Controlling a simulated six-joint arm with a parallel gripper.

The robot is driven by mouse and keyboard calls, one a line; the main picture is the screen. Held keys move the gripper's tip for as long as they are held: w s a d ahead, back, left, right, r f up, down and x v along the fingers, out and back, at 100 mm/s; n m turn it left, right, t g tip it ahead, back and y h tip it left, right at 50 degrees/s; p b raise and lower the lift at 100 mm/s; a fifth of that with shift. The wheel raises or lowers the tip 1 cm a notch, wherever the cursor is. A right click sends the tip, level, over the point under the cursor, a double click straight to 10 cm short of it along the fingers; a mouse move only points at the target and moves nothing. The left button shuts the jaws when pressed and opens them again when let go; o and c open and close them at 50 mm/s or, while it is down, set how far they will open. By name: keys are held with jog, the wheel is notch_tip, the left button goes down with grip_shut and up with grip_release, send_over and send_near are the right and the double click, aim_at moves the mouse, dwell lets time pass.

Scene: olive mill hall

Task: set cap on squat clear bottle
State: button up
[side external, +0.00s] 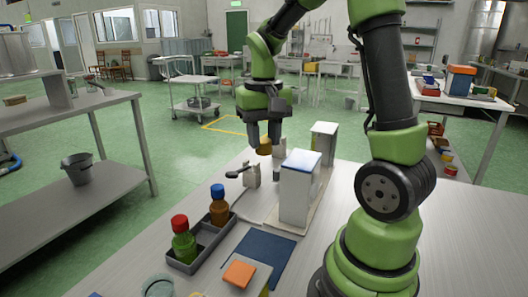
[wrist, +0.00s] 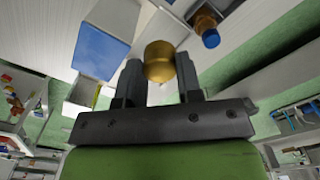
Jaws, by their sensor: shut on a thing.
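My gripper (side external: 264,133) is above the far part of the table, pointing down, with its fingers shut on a gold cap (side external: 265,149). The wrist view shows the gold cap (wrist: 160,62) between the two fingertips. A clear, rounded vessel (side external: 158,287) at the lower left of the side view is cut off by the picture edge; it may be the squat clear bottle, but I cannot tell its full shape. It stands well apart from my gripper.
A dark tray (side external: 208,246) holds a green bottle with a red cap (side external: 182,240) and a brown bottle with a blue cap (side external: 218,206). A blue-topped white box (side external: 298,190) and a small white fixture with a dark lever (side external: 250,175) stand near my gripper. A blue mat (side external: 262,253) lies nearer the camera.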

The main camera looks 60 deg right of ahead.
jog(key=s+d+m, duration=0.2)
jog(key=d+m, duration=0.3)
jog(key=d, duration=0.6)
jog(key=s+d+m, duration=0.2)
jog(key=d+m, duration=0.3)
jog(key=d, duration=0.6)
jog(key=shift+n, duration=0.3)
jog(key=shift+w+f, duration=0.2)
jog(key=shift+f, duration=4.45)
jog(key=shift+f, duration=0.5)
jog(key=shift+a+f, duration=0.1)
jog(key=shift+f, duration=0.2)
jog(key=shift+f, duration=0.25)
jog(key=o, duration=1.2)
jog(key=shift+c, duration=0.2)
